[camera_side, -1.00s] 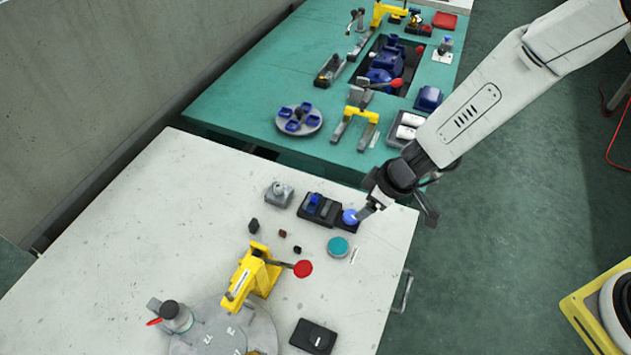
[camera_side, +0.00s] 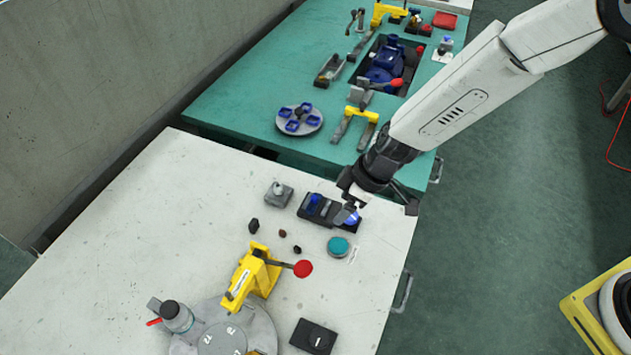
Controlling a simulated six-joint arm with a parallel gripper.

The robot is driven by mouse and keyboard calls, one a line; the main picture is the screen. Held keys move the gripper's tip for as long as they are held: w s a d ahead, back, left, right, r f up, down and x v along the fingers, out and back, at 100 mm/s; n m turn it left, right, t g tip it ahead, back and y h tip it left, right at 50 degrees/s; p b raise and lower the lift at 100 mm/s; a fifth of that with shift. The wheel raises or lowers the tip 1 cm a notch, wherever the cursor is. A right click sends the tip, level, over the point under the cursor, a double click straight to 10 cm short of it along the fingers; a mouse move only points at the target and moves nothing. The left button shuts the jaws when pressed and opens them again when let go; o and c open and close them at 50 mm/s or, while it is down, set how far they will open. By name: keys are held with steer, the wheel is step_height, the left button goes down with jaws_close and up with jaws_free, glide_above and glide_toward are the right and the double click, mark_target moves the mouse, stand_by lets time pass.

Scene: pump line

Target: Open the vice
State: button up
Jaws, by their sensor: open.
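I cannot tell for certain which fixture is the vice. A grey fixture with a thin red handle (camera_side: 174,316) stands at the lower left on a round grey plate (camera_side: 262,327). A yellow clamp (camera_side: 252,275) with a red ball knob (camera_side: 303,268) stands beside it on the white table. A black block with blue parts (camera_side: 318,209) lies farther back, a blue round piece (camera_side: 351,217) at its right end. My gripper (camera_side: 379,205) is open above the table's right edge, one finger close to the blue piece. I cannot tell whether they touch.
The white table (camera_side: 180,230) also bears a teal disc (camera_side: 338,246), a small grey block (camera_side: 279,194), several small dark pieces and a black pad (camera_side: 313,336). Its left half is clear. A green table (camera_side: 245,100) with several fixtures stands behind.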

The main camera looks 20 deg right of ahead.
mark_target(351, 218)
steer(key=shift+w+d+n+g+h, duration=0.5)
steer(key=shift+d+h, duration=0.2)
steer(key=shift+h, duration=0.4)
steer(key=shift+w+d+n+g+h, duration=0.45)
steer(key=shift+d+h, duration=0.25)
steer(key=shift+h, duration=0.4)
steer(key=shift+f, duration=0.2)
steer(key=shift+f, duration=3.7)
jaws_close()
